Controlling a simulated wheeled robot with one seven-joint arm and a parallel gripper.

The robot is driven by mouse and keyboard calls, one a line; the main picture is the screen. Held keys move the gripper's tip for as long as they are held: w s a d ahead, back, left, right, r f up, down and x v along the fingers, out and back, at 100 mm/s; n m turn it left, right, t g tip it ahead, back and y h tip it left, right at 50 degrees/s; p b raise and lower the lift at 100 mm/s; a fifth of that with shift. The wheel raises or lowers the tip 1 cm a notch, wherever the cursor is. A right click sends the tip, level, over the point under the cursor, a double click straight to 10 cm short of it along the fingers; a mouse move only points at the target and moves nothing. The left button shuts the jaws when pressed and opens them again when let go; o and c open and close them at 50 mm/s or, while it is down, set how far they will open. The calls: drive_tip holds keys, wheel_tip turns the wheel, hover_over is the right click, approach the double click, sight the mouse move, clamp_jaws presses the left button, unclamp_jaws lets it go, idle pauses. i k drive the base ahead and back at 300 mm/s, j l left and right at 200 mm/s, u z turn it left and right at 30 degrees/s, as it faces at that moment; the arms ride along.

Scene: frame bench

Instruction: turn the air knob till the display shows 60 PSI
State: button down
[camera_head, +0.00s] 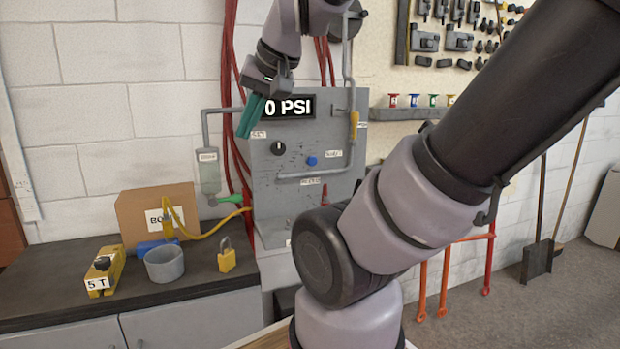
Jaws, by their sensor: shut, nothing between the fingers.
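The grey air panel (320,188) stands against the wall behind the bench. Its black display (291,107) shows "0 PSI" in white; my gripper covers the left end, so a leading digit may be hidden. A round black knob (279,148) with a white mark sits below the display, under a small label. A blue button (312,161) is to its right and lower. My gripper (246,122) points down with its teal fingers shut and empty, in front of the panel's upper left edge. It is up and left of the knob and appears apart from it.
A grey pipe (348,60) runs down the panel's right side, and red hoses (229,60) hang behind it. A filter bowl (208,172) is left of the panel. The bench holds a cardboard box (135,215), grey cup (165,264), padlock (226,256) and yellow block (105,270).

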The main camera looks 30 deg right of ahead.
sight(278, 149)
drive_tip(key=j+z, duration=0.35)
drive_tip(key=i+j+z, duration=0.1)
drive_tip(key=z, duration=0.25)
drive_tip(key=j+z, duration=0.35)
